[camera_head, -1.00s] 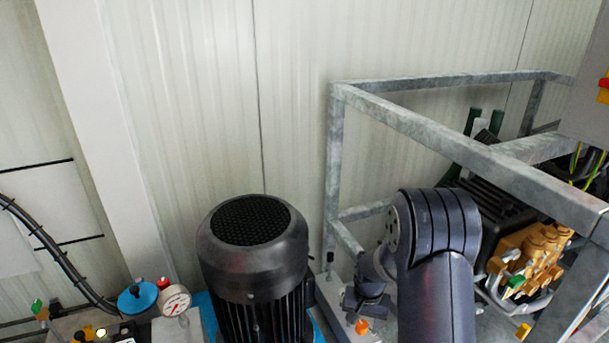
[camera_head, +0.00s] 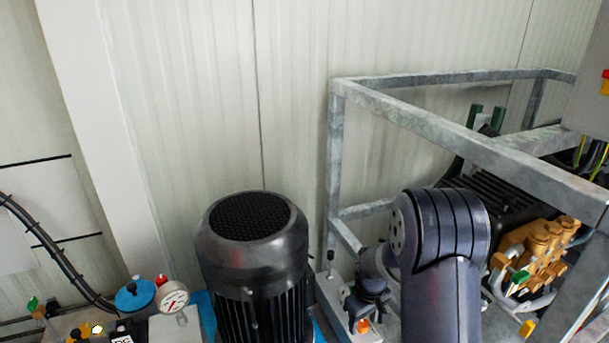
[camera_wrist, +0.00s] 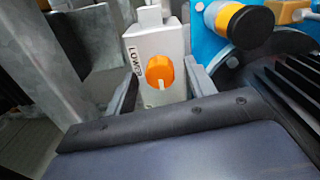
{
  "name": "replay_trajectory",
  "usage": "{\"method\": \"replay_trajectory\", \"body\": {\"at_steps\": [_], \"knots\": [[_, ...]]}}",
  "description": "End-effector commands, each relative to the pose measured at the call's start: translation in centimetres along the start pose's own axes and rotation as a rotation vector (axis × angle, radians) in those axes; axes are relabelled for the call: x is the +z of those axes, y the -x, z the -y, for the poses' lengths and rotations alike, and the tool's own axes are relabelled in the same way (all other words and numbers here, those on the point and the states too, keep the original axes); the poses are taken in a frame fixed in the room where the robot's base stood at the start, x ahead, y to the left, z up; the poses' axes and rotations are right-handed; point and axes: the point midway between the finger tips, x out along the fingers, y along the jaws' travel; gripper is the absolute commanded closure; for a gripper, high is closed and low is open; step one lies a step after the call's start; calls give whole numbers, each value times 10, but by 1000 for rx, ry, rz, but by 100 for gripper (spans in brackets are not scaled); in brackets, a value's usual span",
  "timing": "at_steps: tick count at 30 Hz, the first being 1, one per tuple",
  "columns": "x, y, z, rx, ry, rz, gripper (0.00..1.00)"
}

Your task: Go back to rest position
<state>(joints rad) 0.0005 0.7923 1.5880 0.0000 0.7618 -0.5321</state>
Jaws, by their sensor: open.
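My gripper (camera_head: 360,312) is low in the head view, below and left of my arm's bend. An orange knob (camera_head: 363,326) shows right at its fingers. In the wrist view my gripper (camera_wrist: 163,80) is open, with one finger on each side of the orange knob (camera_wrist: 160,71). The knob has a white mark and sits on a pale box (camera_wrist: 150,42) with a black-lettered label. I cannot tell whether the fingers touch the box or knob.
A galvanised frame (camera_head: 440,128) runs behind and right of my arm, around a pump with brass fittings (camera_head: 540,250). A large black motor (camera_head: 252,265) stands to the left. A pressure gauge (camera_head: 173,297) and blue cap (camera_head: 135,295) are farther left.

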Motion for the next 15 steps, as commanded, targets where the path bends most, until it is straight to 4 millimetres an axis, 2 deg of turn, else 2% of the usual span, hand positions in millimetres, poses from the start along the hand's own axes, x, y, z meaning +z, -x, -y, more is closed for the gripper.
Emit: {"method": "replay_trajectory", "body": {"at_steps": [15], "knots": [[0, -2, -1, 1, 424, -1, 48]]}}
